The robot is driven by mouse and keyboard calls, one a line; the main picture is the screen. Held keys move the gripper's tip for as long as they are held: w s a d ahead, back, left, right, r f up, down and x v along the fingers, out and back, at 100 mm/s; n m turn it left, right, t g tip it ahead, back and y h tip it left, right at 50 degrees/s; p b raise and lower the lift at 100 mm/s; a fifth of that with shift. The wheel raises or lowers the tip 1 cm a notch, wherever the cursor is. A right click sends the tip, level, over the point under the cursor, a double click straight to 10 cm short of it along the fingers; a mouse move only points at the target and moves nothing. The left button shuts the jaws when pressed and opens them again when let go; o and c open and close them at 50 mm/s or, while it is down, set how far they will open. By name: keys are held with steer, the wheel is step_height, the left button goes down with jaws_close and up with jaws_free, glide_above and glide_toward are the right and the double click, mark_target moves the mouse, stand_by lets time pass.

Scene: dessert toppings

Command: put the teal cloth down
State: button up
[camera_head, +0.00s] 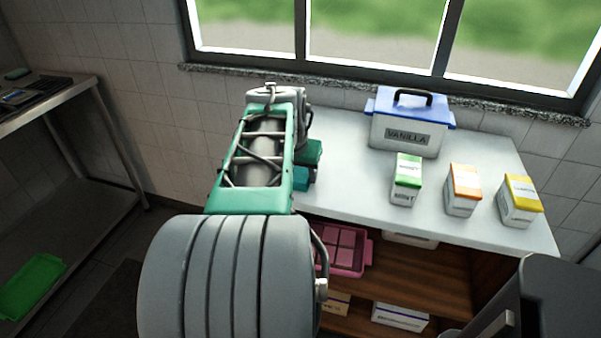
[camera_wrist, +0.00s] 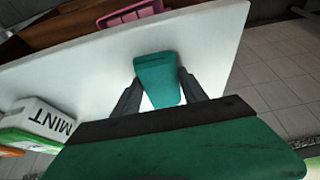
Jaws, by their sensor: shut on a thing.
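The teal cloth (camera_wrist: 157,75) shows in the wrist view as a folded block between the two dark fingers of my gripper (camera_wrist: 158,88). My gripper is shut on it. In the head view a small part of the teal cloth (camera_head: 301,179) shows beside my arm, over the left end of the white counter (camera_head: 345,190). My arm hides most of the gripper there. The white counter surface lies behind the cloth in the wrist view. I cannot tell whether the cloth touches it.
A vanilla box (camera_head: 404,135) with a blue lid stands at the back of the counter. Green (camera_head: 406,180), orange (camera_head: 463,190) and yellow (camera_head: 519,200) cartons stand to the right. The counter between my arm and the green carton is clear. A pink tray (camera_head: 345,250) sits on the shelf below.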

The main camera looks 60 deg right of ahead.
steer(key=shift+f, duration=0.1)
steer(key=o, duration=1.2)
